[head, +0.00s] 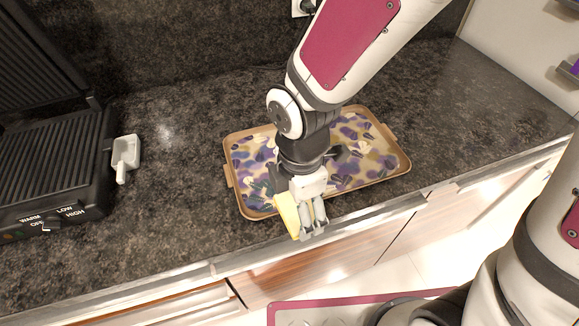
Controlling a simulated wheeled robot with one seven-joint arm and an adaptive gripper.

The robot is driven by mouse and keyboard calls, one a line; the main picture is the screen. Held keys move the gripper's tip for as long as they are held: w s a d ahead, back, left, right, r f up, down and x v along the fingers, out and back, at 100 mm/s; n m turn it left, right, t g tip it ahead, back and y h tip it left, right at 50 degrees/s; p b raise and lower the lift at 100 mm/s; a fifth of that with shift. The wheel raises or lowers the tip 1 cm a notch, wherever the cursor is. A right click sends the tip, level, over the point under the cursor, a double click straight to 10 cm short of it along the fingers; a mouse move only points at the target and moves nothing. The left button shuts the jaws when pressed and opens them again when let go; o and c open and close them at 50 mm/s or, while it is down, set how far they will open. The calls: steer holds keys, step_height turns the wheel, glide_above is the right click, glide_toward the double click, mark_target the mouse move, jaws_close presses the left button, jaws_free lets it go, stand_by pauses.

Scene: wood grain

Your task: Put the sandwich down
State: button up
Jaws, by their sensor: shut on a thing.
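A yellow wedge-shaped piece, which looks like the sandwich (286,214), is at my gripper (303,220) in the head view. My gripper points downward and is shut on it. The fingers and the palm hide most of the sandwich. They are over the front edge of a patterned tray (239,183) on the dark countertop. I cannot tell whether the sandwich touches the tray or hangs in front of its rim.
An open grill (60,175) with a heat dial stands at the left. A small white dish with a handle (125,153) lies beside it. The dark counter (185,190) is clear between the dish and the tray. Wooden cabinet fronts (330,262) are below the counter edge.

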steer(key=shift+s+d+r, duration=0.15)
steer(key=shift+s, duration=0.65)
steer(key=shift+s+d+r+p, duration=0.15)
steer(key=shift+s+p, duration=0.5)
steer(key=shift+p, duration=0.6)
steer(key=shift+s+p, duration=0.45)
steer(key=shift+p, duration=0.1)
